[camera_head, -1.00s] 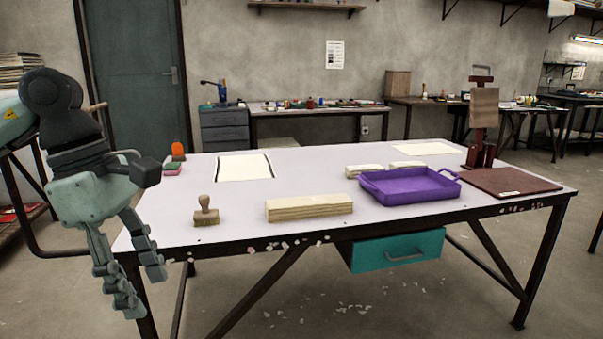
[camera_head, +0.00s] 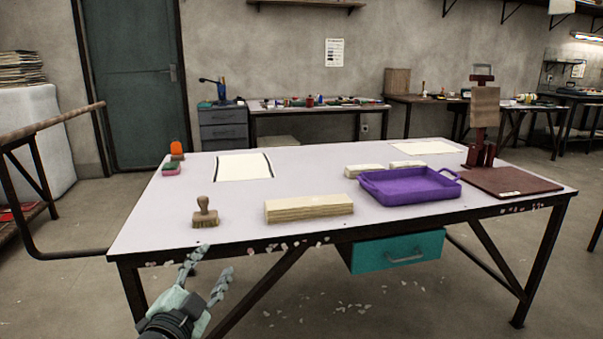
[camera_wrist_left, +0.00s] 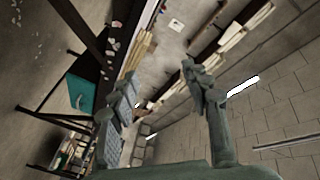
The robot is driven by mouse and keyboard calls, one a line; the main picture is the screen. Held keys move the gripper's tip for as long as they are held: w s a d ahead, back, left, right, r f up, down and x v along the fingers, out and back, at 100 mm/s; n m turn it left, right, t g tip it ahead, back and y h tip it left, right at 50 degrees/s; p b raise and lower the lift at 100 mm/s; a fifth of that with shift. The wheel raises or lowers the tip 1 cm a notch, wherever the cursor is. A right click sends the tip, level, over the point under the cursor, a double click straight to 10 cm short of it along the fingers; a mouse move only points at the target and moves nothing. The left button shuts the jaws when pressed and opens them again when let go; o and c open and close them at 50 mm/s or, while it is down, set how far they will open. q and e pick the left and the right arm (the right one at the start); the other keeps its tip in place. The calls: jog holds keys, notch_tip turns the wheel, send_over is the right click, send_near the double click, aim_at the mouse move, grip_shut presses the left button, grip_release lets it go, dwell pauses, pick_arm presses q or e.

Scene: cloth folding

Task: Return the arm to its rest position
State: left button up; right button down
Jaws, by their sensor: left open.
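My left gripper (camera_head: 207,276) is low in the head view, in front of the table's near edge and left of the middle. Its two fingers are spread and point up toward the table, with nothing between them. In the left wrist view the open fingers (camera_wrist_left: 160,92) also show, empty. My right gripper is not in view. A folded cream cloth stack (camera_head: 308,208) lies near the table's front edge, right of my left gripper and apart from it.
The white-topped table (camera_head: 330,171) holds a wooden stamp (camera_head: 205,212), a purple tray (camera_head: 408,187), a dark red board (camera_head: 507,182) and a white sheet (camera_head: 243,166). A teal drawer (camera_head: 397,252) hangs under the front edge.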

pick_arm(q)
jog(key=s+a+f+n+g+y, duration=0.1)
jog(key=s+a+f+n+g, duration=0.2)
jog(key=f, duration=0.5)
jog(key=s+a+f+n+g+y, duration=0.2)
jog(key=s+f, duration=0.3)
jog(key=f, duration=0.2)
jog(key=s+a+f+n+g+y, duration=0.1)
jog(key=s+a+f+n+g, duration=0.15)
jog(key=s+f, duration=0.4)
jog(key=s+a+f+n+g, duration=0.1)
jog(key=s+f+n+g, duration=0.1)
jog(key=s+f+g, duration=0.5)
jog(key=s+f, duration=0.5)
jog(key=s, duration=0.4)
jog(key=shift+a+f, duration=0.25)
jog(key=shift+a, duration=0.1)
jog(key=shift+w+n+g, duration=0.1)
jog(key=shift+n+g, duration=0.15)
